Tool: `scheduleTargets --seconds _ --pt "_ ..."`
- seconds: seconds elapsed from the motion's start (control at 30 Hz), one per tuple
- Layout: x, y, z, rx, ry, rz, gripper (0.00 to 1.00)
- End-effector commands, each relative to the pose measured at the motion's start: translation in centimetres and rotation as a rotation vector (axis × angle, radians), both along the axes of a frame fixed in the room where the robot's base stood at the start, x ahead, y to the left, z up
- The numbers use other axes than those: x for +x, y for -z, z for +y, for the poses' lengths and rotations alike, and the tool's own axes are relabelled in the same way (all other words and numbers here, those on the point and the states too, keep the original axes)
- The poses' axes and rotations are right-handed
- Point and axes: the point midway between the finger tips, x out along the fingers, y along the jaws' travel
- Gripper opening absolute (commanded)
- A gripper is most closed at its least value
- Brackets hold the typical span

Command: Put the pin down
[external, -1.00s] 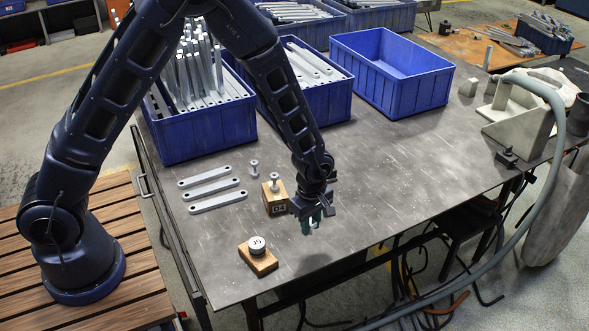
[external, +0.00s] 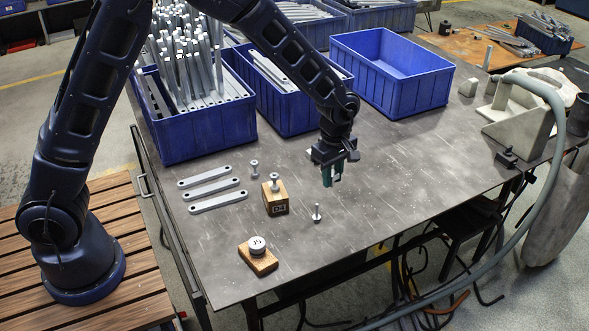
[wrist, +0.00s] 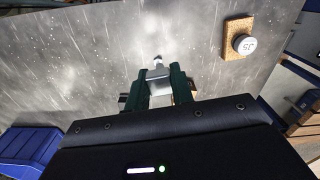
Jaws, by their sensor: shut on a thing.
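A small metal pin (external: 317,213) stands on the grey table, to the front and slightly left of my gripper. A pin shape also shows just beyond the fingertips in the wrist view (wrist: 157,61). My gripper (external: 331,184) hangs above the table, and a gap shows between it and this pin. In the wrist view its green fingers (wrist: 161,85) sit close around a pale grey thing (wrist: 160,78); I cannot tell what that is. A second pin (external: 273,183) is on the wooden block marked D4 (external: 275,204). A third pin (external: 254,168) stands behind it.
A wooden block with a round J5 weight (external: 258,250) is near the front edge, also in the wrist view (wrist: 238,38). Several flat bars (external: 215,190) lie at left. Blue bins line the back, one empty (external: 400,85). The table's right middle is clear.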

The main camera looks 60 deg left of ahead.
Motion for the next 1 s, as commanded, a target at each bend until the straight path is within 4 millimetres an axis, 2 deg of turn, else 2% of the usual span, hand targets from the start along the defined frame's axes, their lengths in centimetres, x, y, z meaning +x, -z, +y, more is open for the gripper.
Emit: scheduleTargets --seconds 0.03,0.2,0.4,0.5,0.73,1.0 --pt "2.1 0.1 0.6 0.001 0.011 -0.001 0.0" --pt "8.4 0.0 2.7 0.001 0.069 -0.002 0.0" --pt "13.9 0.0 5.0 0.0 0.13 -0.001 0.0" --pt "15.7 0.0 5.8 -0.001 0.151 -0.002 0.0" --pt "17.1 0.7 6.5 -0.002 0.173 0.001 0.0" --pt "17.1 6.1 6.6 -0.003 0.172 0.004 0.0"
